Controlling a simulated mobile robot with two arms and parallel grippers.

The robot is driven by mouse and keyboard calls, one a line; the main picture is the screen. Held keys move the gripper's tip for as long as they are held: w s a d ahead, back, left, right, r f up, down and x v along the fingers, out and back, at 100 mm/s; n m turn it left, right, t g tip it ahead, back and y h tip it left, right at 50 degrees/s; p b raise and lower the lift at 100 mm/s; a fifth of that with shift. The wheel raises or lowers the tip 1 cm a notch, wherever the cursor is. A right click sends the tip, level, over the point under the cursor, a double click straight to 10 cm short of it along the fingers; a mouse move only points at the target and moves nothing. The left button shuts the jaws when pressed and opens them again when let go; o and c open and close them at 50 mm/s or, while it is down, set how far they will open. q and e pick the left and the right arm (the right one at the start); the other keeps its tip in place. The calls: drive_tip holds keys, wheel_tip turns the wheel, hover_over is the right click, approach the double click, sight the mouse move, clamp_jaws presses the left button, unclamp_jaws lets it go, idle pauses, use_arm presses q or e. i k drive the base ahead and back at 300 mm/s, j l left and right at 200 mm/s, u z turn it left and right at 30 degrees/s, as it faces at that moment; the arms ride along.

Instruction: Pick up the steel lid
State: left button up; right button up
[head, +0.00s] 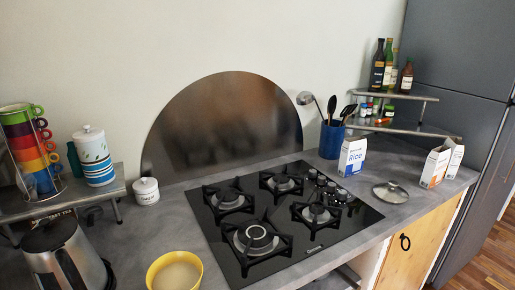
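The steel lid (390,192) is round and shiny with a small dark knob on top. It lies flat on the grey counter, to the right of the black gas hob. Nothing covers it. Neither of my grippers shows in the head view.
The hob (352,222) is left of the lid. A rice box (352,156) and a blue utensil pot (332,138) stand behind it. Cartons (436,166) stand to the right. A yellow bowl (175,272) and kettle (66,256) are at the front left. Counter in front of the lid is clear.

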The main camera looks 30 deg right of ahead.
sight(391, 192)
drive_tip(key=z, duration=1.95)
drive_tip(key=i+l, duration=0.35)
drive_tip(key=i+l+u, duration=0.1)
drive_tip(key=i+l, duration=0.2)
drive_tip(key=l, duration=0.3)
